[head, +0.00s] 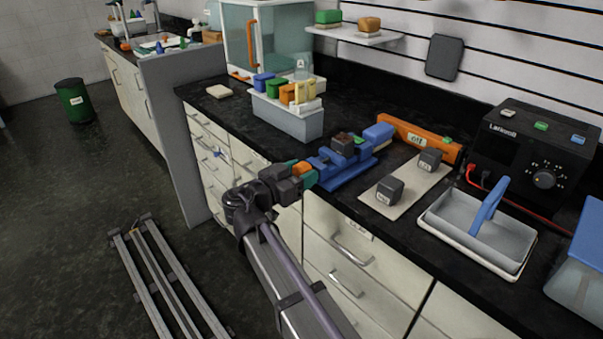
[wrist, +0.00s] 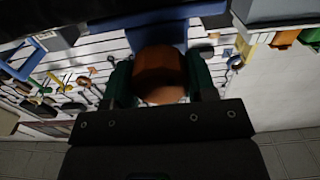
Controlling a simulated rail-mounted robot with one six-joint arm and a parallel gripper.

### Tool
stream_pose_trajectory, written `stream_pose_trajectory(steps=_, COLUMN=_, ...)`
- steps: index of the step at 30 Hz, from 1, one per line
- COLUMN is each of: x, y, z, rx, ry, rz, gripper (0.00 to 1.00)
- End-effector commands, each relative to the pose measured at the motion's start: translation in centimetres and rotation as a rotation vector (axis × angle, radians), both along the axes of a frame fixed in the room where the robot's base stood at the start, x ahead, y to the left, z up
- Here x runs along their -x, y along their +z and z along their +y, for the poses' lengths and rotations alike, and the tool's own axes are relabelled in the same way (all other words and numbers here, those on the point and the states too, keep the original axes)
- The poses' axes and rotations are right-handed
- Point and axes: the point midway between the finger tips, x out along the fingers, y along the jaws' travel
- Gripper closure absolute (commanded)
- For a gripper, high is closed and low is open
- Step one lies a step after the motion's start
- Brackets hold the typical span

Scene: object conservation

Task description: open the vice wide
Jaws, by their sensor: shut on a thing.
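The blue vice (head: 345,170) sits on the black counter near its front edge. A dark block (head: 343,142) shows at its jaws; I cannot tell how far the jaws stand apart. My gripper (head: 302,172) is at the vice's front end, reaching in from the front left. In the wrist view its two green fingertips (wrist: 160,77) are shut on a round orange-brown knob (wrist: 160,70), one on each side. Part of the blue vice (wrist: 150,15) shows beyond the knob. The knob is mostly hidden by the fingers in the head view.
A grey bin (head: 288,118) with coloured blocks stands left of the vice. A pale board (head: 405,190) with two dark blocks lies to its right, and an orange bar (head: 415,138) is behind. Further right are a grey tray (head: 470,235) and a black power unit (head: 530,150).

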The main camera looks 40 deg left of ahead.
Motion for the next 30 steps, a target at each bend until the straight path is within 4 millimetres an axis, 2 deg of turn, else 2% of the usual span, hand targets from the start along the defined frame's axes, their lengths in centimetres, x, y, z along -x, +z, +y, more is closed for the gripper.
stream_pose_trajectory(steps=30, x=0.01, y=-0.06, z=0.05, rx=0.941, ry=0.000, rz=0.203, gripper=0.72)
